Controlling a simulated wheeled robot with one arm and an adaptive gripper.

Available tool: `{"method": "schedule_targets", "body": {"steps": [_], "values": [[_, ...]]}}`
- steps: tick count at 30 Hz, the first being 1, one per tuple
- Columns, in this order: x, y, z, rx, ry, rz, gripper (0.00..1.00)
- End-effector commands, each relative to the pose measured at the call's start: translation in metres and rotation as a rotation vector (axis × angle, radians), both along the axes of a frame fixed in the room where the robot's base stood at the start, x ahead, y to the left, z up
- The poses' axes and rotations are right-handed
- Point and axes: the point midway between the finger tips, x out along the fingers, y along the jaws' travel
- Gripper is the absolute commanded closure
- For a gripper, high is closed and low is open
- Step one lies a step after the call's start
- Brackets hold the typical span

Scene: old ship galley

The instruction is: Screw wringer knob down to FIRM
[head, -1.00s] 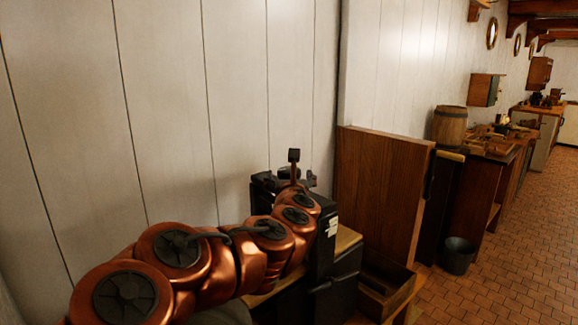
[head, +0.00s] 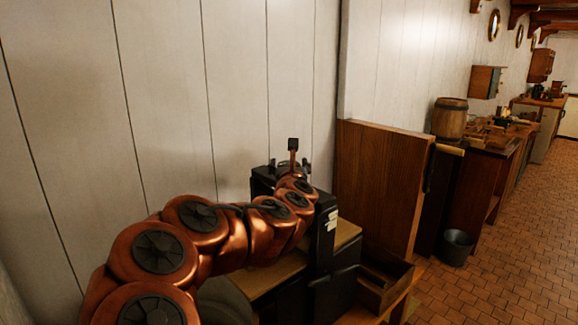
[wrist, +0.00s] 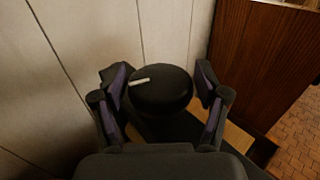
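The wringer knob (wrist: 165,92) is a round black knob with a white pointer line on its top; in the wrist view the line points left. My gripper (wrist: 162,88) has its two purple-padded fingers on either side of the knob. They look open, with a narrow gap at the right; contact at the left cannot be told. In the head view the black wringer (head: 263,180) stands against the wall, with my copper arm reaching over it. There the knob and most of my gripper are hidden behind the arm. No FIRM marking is readable.
A wooden panel (head: 378,185) stands close right of the wringer, with an open wooden box (head: 385,285) below. The pale plank wall (head: 160,110) is close behind. A bucket (head: 457,248) and a barrel (head: 449,118) are farther right. The tiled floor at right is clear.

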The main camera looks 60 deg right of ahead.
Motion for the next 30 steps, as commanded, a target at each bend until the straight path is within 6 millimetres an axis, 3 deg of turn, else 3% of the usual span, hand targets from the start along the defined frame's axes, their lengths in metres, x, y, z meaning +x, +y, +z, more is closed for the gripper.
{"method": "schedule_targets", "body": {"steps": [1,11,20,30], "values": [[0.0001,0.0001,0.0,0.0,0.0,0.0,0.35],[0.0002,0.0002,0.0,0.0,0.0,0.001,0.7],[0.0009,0.0,-0.002,0.001,0.006,-0.021,0.7],[0.003,0.0001,-0.0043,0.0,0.005,-0.158,0.7]]}}
